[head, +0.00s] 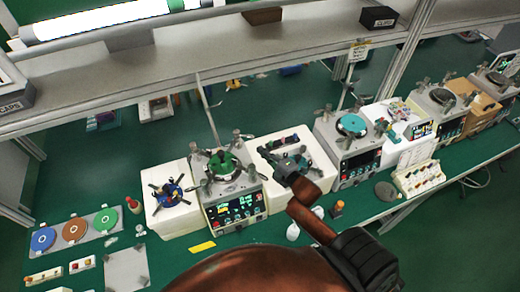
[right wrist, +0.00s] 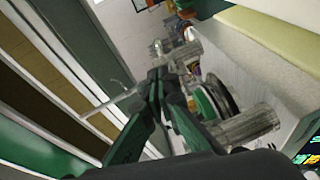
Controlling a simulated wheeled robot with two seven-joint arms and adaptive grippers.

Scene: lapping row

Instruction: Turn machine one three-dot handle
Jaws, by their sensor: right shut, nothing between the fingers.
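The lapping machine with a green disc (head: 226,165), likely machine one, stands left of centre on the bench, with several grey knobbed handles around its top. I cannot make out the dots on the handles. My right gripper (head: 267,153) is to the right of this machine's top, over the neighbouring white box. In the right wrist view its dark fingers (right wrist: 160,78) are together and empty. A grey handle (right wrist: 188,50) is close by the fingertips; touching or apart I cannot tell. Another handle (right wrist: 250,125) and the green disc (right wrist: 210,105) are to the right. My left gripper is out of view.
A white box (head: 170,215) with a blue star-handled part stands left of the machine. A second machine with a teal disc (head: 352,125) stands to the right. A grey shelf (head: 200,65) and thin posts are behind. White bottles stand in front, near my arm.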

